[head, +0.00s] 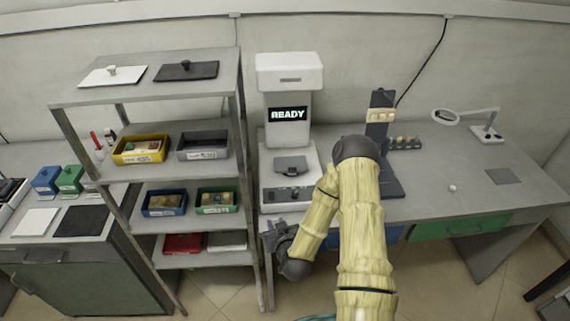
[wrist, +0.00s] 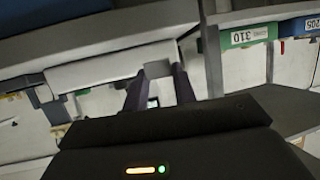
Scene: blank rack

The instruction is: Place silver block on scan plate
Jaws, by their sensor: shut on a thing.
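My gripper (head: 275,236) is low in front of the bench's front edge, between the shelf rack and my arm. In the wrist view its two dark fingers (wrist: 158,76) are shut on a small light grey block, the silver block (wrist: 158,69). The block is hard to make out in the head view. The scanner (head: 289,75) stands on the bench with a screen reading READY. Its dark scan plate (head: 290,164) lies on the pale base, above and behind my gripper. The plate looks empty.
The shelf rack (head: 190,91) with labelled bins stands close left of my gripper. A magnifier lamp (head: 446,117) stands at right. The bench's right side is mostly clear.

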